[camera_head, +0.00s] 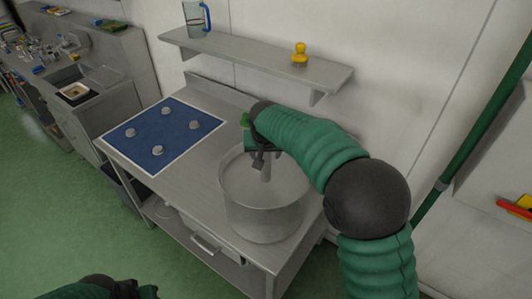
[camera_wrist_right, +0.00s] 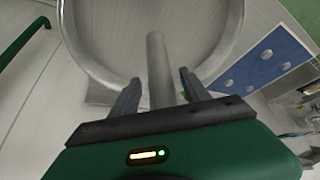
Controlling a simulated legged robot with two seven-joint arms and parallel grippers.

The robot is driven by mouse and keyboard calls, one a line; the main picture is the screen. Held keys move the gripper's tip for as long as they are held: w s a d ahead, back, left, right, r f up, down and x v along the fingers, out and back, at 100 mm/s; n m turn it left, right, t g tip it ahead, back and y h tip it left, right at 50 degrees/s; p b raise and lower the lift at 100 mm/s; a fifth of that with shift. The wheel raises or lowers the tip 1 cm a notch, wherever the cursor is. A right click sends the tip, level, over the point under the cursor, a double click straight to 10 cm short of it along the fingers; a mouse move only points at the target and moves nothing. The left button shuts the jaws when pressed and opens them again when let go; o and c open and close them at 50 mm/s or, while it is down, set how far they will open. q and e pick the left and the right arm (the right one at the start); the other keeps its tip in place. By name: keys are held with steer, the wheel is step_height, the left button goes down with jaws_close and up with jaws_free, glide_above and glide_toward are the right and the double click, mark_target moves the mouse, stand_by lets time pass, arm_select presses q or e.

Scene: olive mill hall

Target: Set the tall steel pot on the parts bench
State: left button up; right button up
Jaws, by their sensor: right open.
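The tall steel pot (camera_head: 262,215) stands upright on the right end of the steel bench (camera_head: 188,160); its open rim also shows in the right wrist view (camera_wrist_right: 100,72). My right gripper (camera_head: 262,160) is over the pot's far side, pointing down. In the right wrist view its two fingers (camera_wrist_right: 158,88) are apart, on either side of a grey bar (camera_wrist_right: 156,58). I cannot tell whether the bar is part of the pot or whether a finger touches it. My left gripper (camera_head: 130,288) is partly in view at the bottom left, its jaws unclear.
A blue mat (camera_head: 178,128) with several grey knobs lies left of the pot. A wall shelf (camera_head: 255,62) above holds a clear jug (camera_head: 195,20) and a yellow object (camera_head: 300,55). A cluttered sink counter (camera_head: 105,55) stands at the left. Green floor (camera_head: 75,205) is open in front.

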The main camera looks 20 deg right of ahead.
steer(key=b+v, duration=0.1)
steer(key=v, duration=1.1)
steer(key=s+d+f+n+g+y, duration=0.1)
steer(key=s+d+f+n+g, duration=0.1)
steer(key=s+f, duration=2.1)
steer(key=shift+s+d+f+n+g+y, duration=0.3)
steer(key=shift+s+d+n+g, duration=0.1)
steer(key=shift+s+n, duration=0.25)
steer(key=shift+a, duration=0.15)
steer(key=shift+c, duration=0.3)
